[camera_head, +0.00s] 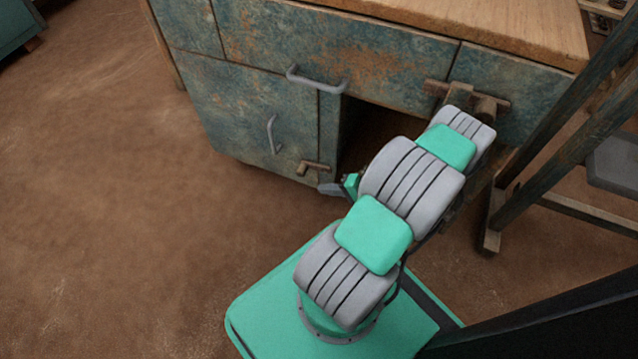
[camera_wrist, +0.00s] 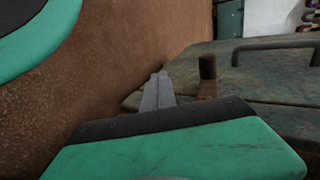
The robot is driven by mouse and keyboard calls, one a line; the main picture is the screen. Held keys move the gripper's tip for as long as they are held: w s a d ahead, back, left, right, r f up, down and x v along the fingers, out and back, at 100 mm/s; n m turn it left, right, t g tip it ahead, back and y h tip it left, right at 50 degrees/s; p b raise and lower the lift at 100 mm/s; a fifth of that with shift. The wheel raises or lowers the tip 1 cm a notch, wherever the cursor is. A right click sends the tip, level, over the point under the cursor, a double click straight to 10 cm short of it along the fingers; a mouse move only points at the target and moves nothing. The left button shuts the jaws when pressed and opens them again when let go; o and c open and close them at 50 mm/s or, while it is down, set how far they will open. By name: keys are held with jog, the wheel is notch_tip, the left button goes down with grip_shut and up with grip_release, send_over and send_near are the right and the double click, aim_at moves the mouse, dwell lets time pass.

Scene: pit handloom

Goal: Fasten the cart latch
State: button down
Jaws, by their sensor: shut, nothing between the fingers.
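The cart (camera_head: 260,110) is a worn blue-green cabinet with a wooden top. A small brown latch lever (camera_head: 312,167) sits low on its front, beside the dark opening. My gripper (camera_head: 328,189) is just below and right of the lever in the head view, with its fingers closed together. In the wrist view my closed fingers (camera_wrist: 158,90) point at the cart front, and the brown latch (camera_wrist: 207,75) stands just right of them. I cannot tell whether they touch. The base of the latch is partly hidden behind my gripper body.
A grey door handle (camera_head: 272,134) and a drawer handle (camera_head: 316,80) stick out from the cart. A brown wooden fitting (camera_head: 490,106) is at the upper right, partly behind my arm. A dark wooden frame (camera_head: 545,165) stands at right. The floor (camera_head: 120,220) at left is clear.

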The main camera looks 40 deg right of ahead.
jog(key=s+d+f, duration=0.2)
jog(key=s+f, duration=0.2)
jog(key=s, duration=0.1)
jog(key=shift+s+d+f, duration=0.35)
jog(key=shift+s, duration=0.05)
